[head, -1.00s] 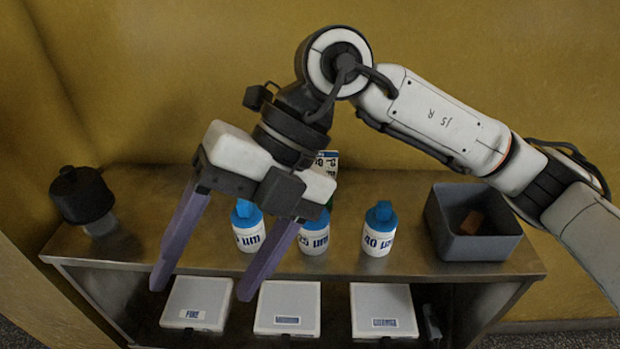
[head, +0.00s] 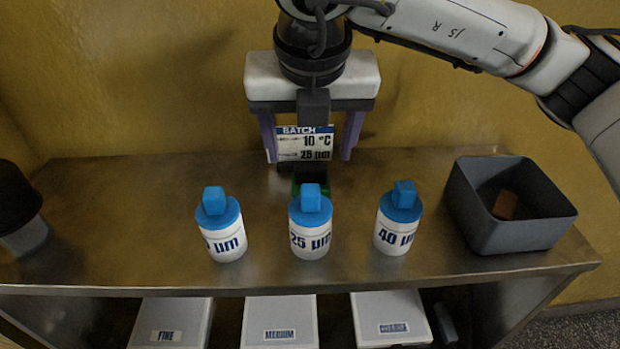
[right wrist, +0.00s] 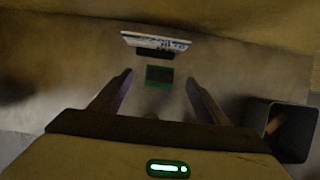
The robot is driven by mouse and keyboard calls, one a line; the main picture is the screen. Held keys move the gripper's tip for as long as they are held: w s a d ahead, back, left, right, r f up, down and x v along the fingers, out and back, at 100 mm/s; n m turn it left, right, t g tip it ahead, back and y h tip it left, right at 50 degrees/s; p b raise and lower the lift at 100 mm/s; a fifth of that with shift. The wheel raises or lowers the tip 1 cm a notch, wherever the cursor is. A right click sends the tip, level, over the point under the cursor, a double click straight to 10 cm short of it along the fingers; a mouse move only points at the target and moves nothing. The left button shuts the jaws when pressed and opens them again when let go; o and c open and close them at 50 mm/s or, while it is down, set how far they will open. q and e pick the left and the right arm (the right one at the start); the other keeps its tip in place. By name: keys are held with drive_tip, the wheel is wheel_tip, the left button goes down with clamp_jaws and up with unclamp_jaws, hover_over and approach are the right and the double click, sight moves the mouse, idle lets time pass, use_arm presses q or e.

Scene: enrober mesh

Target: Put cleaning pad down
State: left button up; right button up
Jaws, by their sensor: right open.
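A small dark block with green edges (right wrist: 159,75) lies on the steel table in the right wrist view; I cannot tell for sure that it is the cleaning pad. In the head view it is mostly hidden behind the middle bottle (head: 310,232). My right gripper (head: 308,157) points down over the back of the table, its two purple fingers apart. In the right wrist view the open fingers (right wrist: 159,77) appear on either side of the block, with nothing held between them. My left gripper is not in view.
A batch card (head: 306,143) stands behind the block. Blue-capped bottles, 25 µm in the middle and 40 µm (head: 396,228) at right, line the front. A grey bin (head: 520,235) holds a brown piece. A black-topped jar (head: 18,205) stands left. The table (head: 120,210) is clear at left.

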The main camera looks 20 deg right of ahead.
sight(310, 164)
drive_tip(key=x, duration=0.6)
drive_tip(key=shift+s+f+p, duration=0.1)
drive_tip(key=shift+p, duration=0.2)
drive_tip(key=c, duration=1.2)
drive_tip(key=shift+c, duration=0.2)
